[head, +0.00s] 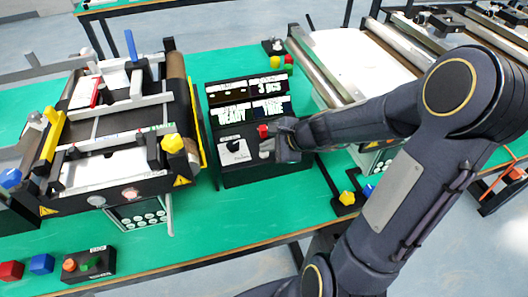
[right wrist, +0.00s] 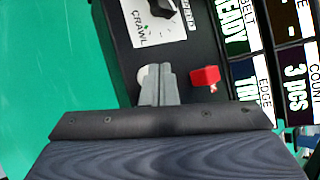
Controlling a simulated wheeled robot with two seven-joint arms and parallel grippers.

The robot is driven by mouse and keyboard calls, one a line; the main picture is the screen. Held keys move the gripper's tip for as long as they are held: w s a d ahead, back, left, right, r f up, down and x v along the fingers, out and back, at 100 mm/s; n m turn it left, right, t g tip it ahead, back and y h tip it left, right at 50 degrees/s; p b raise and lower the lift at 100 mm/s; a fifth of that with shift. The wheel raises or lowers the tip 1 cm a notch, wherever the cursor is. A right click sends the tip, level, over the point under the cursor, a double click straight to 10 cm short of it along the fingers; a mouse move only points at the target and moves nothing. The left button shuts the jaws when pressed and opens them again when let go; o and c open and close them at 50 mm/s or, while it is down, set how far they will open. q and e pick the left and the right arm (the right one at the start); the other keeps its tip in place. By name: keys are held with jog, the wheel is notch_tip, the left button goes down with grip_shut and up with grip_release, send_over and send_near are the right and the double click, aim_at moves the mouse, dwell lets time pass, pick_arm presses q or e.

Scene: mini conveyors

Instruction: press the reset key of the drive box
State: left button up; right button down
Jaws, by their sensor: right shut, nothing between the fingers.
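The drive box (head: 240,175) is a black box with lit displays in the middle of the green bench. On its sloped front are a red key (head: 262,131), a black dial on a white plate, and a pale round spot by my fingertips. In the right wrist view the red key (right wrist: 206,76) stands just right of my fingertips, apart from them. My right gripper (right wrist: 158,70) is shut and empty, its tips over the pale round spot (right wrist: 142,76), partly hiding it. I cannot tell whether they touch it. No reset lettering is readable. My left gripper is not in view.
A mini conveyor (head: 120,130) with yellow and black parts stands left of the box. Another conveyor (head: 360,55) lies behind my right arm. A small button box (head: 90,264) sits at the front left. A yellow knob (head: 347,198) is right of the drive box. Green bench (head: 230,235) is clear in front.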

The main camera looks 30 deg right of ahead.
aim_at(268, 154)
jog(key=shift+f, duration=0.2)
jog(key=shift+r, duration=0.1)
dwell(0.4)
jog(key=shift+r+p, duration=0.6)
jog(key=shift+r, duration=0.2)
notch_tip(268, 154, up, 5)
jog(key=p, duration=0.4)
jog(key=shift+p, duration=0.35)
